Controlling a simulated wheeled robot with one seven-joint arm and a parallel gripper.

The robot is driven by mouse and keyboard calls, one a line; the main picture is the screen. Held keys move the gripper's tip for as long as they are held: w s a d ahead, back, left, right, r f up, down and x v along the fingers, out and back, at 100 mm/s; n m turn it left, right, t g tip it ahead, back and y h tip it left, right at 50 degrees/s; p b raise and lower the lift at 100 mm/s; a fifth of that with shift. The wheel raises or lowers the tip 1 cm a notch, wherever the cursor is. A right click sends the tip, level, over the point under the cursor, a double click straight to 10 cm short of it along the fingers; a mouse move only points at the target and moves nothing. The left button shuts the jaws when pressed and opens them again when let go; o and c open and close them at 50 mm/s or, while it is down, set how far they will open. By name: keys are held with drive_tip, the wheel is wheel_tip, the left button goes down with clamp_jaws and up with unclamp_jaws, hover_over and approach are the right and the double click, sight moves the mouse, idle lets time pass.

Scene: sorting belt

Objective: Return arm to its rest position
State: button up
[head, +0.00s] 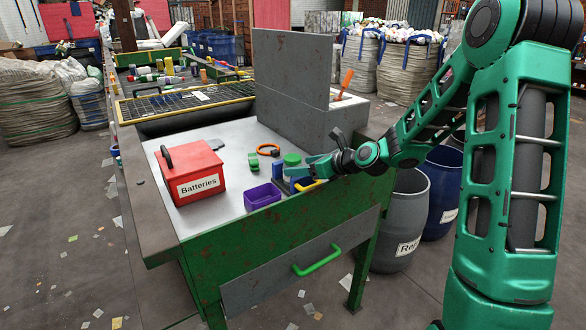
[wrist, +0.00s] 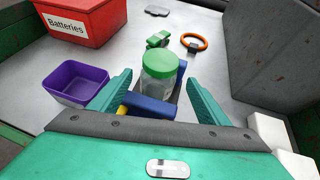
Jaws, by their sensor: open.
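My gripper (head: 308,172) is low over the front right part of the white worktop (head: 228,140), with my arm reaching in from the right. In the wrist view, my gripper (wrist: 160,76) has its two teal fingers spread wide apart. A clear jar with a green lid (wrist: 159,66) shows between and beyond the fingertips; its lid also shows in the head view (head: 292,158). A blue piece (wrist: 150,108) with a yellow end lies across the gap nearer the palm. I cannot tell whether a finger touches either one.
A red Batteries box (head: 190,173) and a purple bin (head: 262,197) stand left of my gripper. An orange ring (head: 268,150) and a small green item (head: 252,165) lie behind. A grey upright panel (head: 290,75) rises behind; barrels (head: 400,225) stand right, below the worktop.

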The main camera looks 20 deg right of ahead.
drive_tip(key=v, duration=0.6)
drive_tip(key=shift+s+a+r, duration=0.2)
drive_tip(key=shift+s+r, duration=0.1)
drive_tip(key=shift+s+a+r+n, duration=0.1)
drive_tip(key=shift+a+r+n, duration=0.05)
drive_tip(key=shift+n, duration=0.15)
drive_tip(key=s+a+r+n+g, duration=0.2)
drive_tip(key=s+a+r+n, duration=0.3)
drive_tip(key=s+a+n, duration=0.75)
drive_tip(key=s+d+f+n+g+h, duration=0.3)
drive_tip(key=s+d+n, duration=0.3)
drive_tip(key=d, duration=0.4)
drive_tip(key=s+d+f+n+g+h, duration=0.2)
drive_tip(key=s+d+f+n+h, duration=0.1)
drive_tip(key=s+d, duration=0.55)
drive_tip(key=s+d+n+g, duration=0.1)
drive_tip(key=s+d+g, duration=0.3)
drive_tip(key=s, duration=1)
drive_tip(key=d, duration=0.2)
drive_tip(key=shift+d+r, duration=0.15)
drive_tip(key=shift+d, duration=0.2)
